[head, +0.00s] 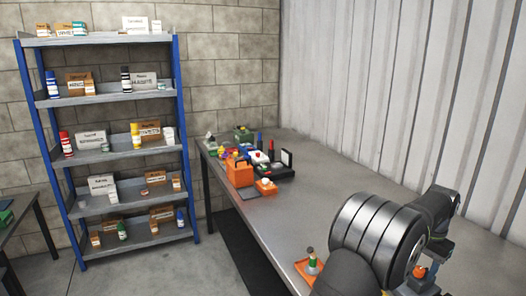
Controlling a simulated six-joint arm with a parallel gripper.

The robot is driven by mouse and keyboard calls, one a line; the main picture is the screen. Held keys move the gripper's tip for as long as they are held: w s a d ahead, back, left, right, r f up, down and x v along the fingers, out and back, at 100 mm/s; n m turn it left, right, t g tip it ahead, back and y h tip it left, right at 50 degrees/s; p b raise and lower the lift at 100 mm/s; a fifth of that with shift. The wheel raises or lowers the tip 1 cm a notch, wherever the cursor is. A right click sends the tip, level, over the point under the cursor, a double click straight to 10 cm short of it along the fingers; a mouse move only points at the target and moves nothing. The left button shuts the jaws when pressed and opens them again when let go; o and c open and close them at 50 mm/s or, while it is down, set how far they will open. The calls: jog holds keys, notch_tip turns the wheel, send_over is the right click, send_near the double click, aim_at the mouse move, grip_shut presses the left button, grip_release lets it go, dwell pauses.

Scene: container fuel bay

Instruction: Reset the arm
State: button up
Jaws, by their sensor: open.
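My arm fills the lower right of the head view, over the near end of the grey workbench (283,208). A large ribbed dark joint of mine hides part of the bench. My gripper (424,284) shows partly at the lower right, beyond that joint, with its jaws open. Its fingertips are not clear, and I see nothing held in it. A small orange item (419,271) shows close beside it; I cannot tell whether they touch.
An orange tray (307,272) with a small green-based item (313,262) lies left of my arm. An orange box (239,171), a black tray (276,172) and small items crowd the bench's far end. A blue-posted shelf (110,97) stands left. The middle bench is clear; a corrugated wall (400,90) borders it.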

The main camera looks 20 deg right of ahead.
jog(key=shift+n, duration=0.5)
notch_tip(320, 180, up, 14)
jog(key=shift+f, duration=0.25)
